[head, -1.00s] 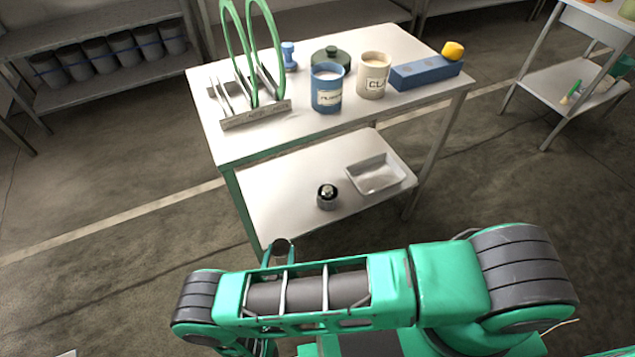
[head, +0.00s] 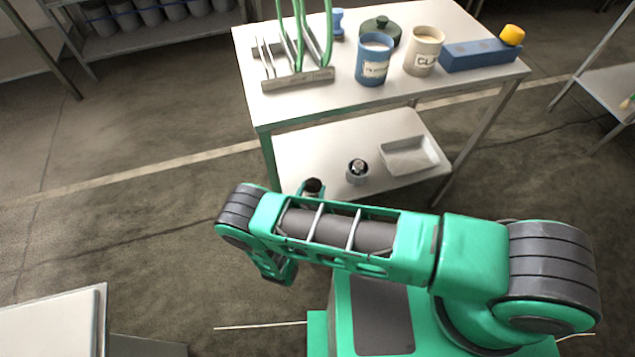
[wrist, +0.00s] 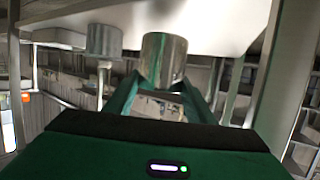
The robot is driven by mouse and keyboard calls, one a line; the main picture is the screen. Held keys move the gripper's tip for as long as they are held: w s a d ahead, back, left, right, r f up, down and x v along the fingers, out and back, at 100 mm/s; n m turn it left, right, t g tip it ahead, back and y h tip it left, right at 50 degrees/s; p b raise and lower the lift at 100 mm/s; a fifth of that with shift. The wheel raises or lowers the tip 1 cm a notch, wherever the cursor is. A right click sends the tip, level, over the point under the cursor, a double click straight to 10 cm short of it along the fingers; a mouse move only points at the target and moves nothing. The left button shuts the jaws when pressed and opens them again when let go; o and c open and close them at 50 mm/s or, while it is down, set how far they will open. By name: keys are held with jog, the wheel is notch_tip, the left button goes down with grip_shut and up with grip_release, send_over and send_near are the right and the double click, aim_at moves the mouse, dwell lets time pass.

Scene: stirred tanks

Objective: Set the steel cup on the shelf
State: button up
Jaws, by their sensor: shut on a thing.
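The steel cup (wrist: 163,58) is held between the green fingers of my gripper (wrist: 161,82). The wrist picture appears upside down, so the cup looks upright. In the head view the cup's dark mouth (head: 313,186) shows just beyond my arm, in front of the near left part of the white lower shelf (head: 310,150). My arm hides the rest of the cup and most of the gripper. I cannot tell whether the cup touches the shelf, which also shows in the wrist view (wrist: 222,22).
A small metal pot (head: 357,174) with something in it stands on the shelf, right of the cup. A shallow white tray (head: 412,156) lies further right. The shelf's left part is bare. The tabletop (head: 285,110) above holds a rack, mugs and a blue block.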

aim_at(315, 184)
jog(key=w, duration=0.2)
jog(key=w+d, duration=0.1)
jog(key=w, duration=0.2)
jog(key=shift+d, duration=0.15)
jog(key=shift+w+f, duration=0.15)
jog(key=shift+f, duration=0.75)
jog(key=shift+w+f, duration=0.15)
jog(key=shift+f, duration=0.7)
jog(key=o, duration=1.1)
jog(key=shift+f, duration=0.1)
jog(key=v, duration=1.1)
jog(key=shift+s+r, duration=0.2)
jog(key=shift+s, duration=0.3)
